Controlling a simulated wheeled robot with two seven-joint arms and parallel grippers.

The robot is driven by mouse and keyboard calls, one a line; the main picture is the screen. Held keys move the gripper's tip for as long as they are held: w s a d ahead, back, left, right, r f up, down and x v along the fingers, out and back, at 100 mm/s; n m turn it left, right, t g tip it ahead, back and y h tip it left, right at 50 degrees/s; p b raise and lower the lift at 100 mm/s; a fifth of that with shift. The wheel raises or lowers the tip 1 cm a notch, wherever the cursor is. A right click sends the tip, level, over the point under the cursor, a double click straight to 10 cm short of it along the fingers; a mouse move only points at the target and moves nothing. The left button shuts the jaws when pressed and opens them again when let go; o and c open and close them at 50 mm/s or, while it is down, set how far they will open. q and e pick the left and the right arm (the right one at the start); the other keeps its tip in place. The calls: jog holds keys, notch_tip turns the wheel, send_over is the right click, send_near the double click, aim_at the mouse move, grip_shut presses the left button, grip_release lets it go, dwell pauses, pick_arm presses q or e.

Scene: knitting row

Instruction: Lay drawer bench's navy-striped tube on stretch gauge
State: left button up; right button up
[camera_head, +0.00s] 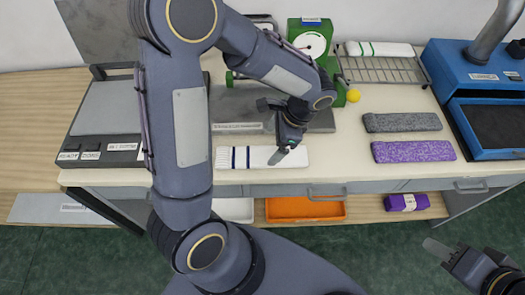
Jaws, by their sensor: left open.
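The navy-striped tube (240,158) is a flat white knitted piece with dark blue bands near its left end. It lies at the front edge of the pale bench top. My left gripper (280,155) is open, right over the tube's middle, with a grey finger overlapping it; I cannot tell whether it touches. A green device with a white dial (310,44) stands behind, with a grey plate (232,106) in front of it. It looks like the stretch gauge, but its label is unreadable. My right gripper (446,255) is at the lower right, away from the bench, its opening unclear.
Grey (402,122) and purple (413,151) knitted pieces lie to the right. A wire rack (385,70) holds a green-striped white piece (379,48). A blue machine (480,90) stands far right. An orange tray (305,210) and purple bundle (405,202) sit below. My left arm hides the left-middle.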

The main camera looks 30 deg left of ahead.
aim_at(264, 155)
pick_arm(q)
jog(key=x, duration=0.5)
jog(key=shift+s+d+f+p, duration=0.1)
jog(key=shift+s+f+p, duration=0.05)
jog(key=shift+f+p, duration=0.15)
jog(key=shift+r, duration=0.1)
jog(key=c, duration=1.1)
jog(key=shift+o, duration=0.2)
jog(key=shift+r, duration=0.15)
